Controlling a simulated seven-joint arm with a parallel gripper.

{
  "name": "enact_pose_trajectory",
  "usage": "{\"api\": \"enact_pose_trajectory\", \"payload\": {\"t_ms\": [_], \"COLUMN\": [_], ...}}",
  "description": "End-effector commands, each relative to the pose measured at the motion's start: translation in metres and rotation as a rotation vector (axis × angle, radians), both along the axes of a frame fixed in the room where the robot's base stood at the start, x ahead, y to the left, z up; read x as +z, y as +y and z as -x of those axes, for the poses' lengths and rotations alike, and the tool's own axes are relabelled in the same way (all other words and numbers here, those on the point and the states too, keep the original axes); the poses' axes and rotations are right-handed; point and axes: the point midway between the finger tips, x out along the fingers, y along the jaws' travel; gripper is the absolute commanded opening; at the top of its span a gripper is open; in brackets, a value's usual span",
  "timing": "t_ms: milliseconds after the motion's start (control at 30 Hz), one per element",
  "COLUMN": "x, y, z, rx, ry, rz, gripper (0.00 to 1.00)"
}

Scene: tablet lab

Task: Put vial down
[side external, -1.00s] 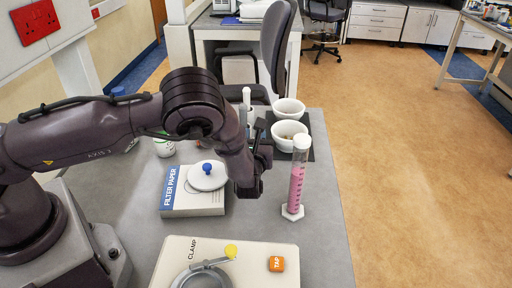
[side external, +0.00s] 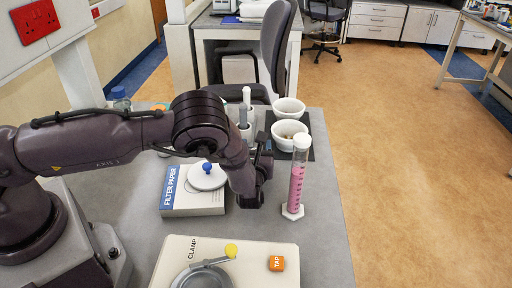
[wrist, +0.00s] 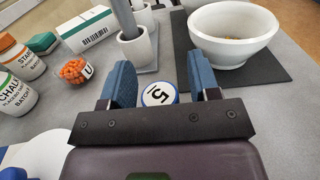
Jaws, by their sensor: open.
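The two blue fingers are apart, with gaps visible on both sides of the cap. In the side external view my gripper (side external: 254,192) is low over the grey bench, between the filter paper box and the pink cylinder. I cannot make out the vial there.
A tall cylinder of pink liquid (side external: 296,186) stands close right of my gripper. The filter paper box (side external: 190,207) with a white lid is on its left. White bowls (wrist: 235,32) stand on a dark mat behind. A cup of orange pellets (wrist: 75,72) and labelled bottles (wrist: 14,93) stand left.

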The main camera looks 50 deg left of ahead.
Motion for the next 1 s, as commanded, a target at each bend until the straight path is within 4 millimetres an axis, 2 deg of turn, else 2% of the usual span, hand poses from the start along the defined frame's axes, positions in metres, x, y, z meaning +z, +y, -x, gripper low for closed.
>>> {"api": "enact_pose_trajectory", "payload": {"t_ms": [167, 500, 633, 867, 967, 1000], "x": [0.003, 0.003, 0.003, 0.007, 0.023, 0.034], "y": [-0.003, -0.042, -0.051, -0.052, -0.044, -0.039], "z": [0.002, 0.041, 0.050, 0.053, 0.054, 0.055], "rx": [-0.002, -0.003, -0.002, 0.014, 0.080, 0.126], "ry": [0.001, 0.001, 0.000, -0.006, -0.034, -0.051], "rz": [0.001, 0.000, 0.000, 0.011, 0.062, 0.099], "gripper": [0.56, 0.56, 0.56, 0.56, 0.56, 0.56]}}
